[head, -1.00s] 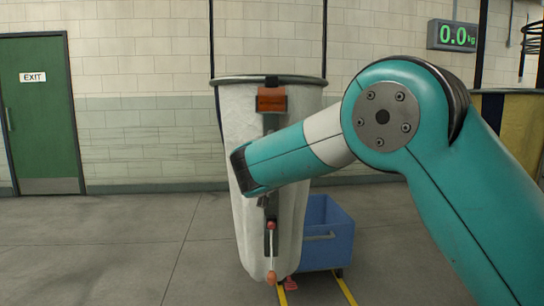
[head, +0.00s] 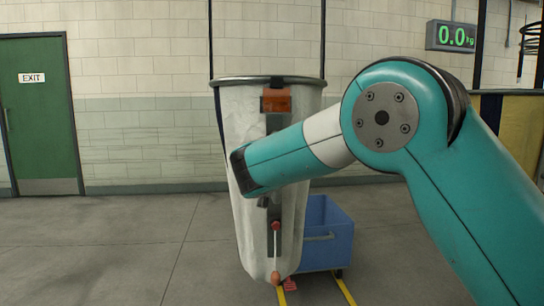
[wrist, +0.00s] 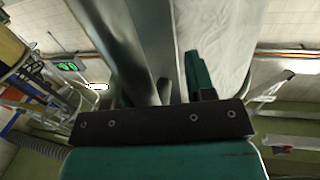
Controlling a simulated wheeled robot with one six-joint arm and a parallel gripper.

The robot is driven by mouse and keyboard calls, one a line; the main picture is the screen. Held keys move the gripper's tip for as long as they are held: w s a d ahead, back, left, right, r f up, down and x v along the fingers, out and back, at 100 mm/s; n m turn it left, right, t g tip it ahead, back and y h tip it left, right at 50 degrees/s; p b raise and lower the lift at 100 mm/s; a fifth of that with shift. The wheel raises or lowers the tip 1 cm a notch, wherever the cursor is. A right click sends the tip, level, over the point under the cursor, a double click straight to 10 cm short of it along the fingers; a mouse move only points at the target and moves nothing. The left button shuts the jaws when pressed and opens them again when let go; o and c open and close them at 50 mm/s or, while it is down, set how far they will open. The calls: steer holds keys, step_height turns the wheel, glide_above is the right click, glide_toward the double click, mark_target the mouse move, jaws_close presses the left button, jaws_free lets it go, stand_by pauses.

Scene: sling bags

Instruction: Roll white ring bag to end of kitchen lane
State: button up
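The white ring bag (head: 240,130) hangs upright from dark straps in the head view, with a grey ring around its open top. An orange tag (head: 277,100) is near its rim, and a red knob with a cord and orange ball (head: 275,278) hangs low on its front. My teal arm crosses in front of its middle, and my gripper's fingers are hidden there. In the wrist view, my gripper (wrist: 155,60) has dark teal fingers beside grey, blurred shapes. White bag cloth (wrist: 225,40) fills the area to their right. I cannot tell whether the fingers hold anything.
A blue bin cart (head: 325,240) stands behind the bag on the right, near yellow floor lines (head: 345,290). A green exit door (head: 40,115) is at the left. A scale display (head: 452,36) reads 0.0 kg. Floor at the left is clear.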

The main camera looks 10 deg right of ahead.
steer(key=shift+s+a, duration=0.1)
stand_by(0.7)
steer(key=b+v, duration=0.3)
steer(key=v, duration=1.4)
steer(key=shift+s+r, duration=0.1)
steer(key=shift+s, duration=0.05)
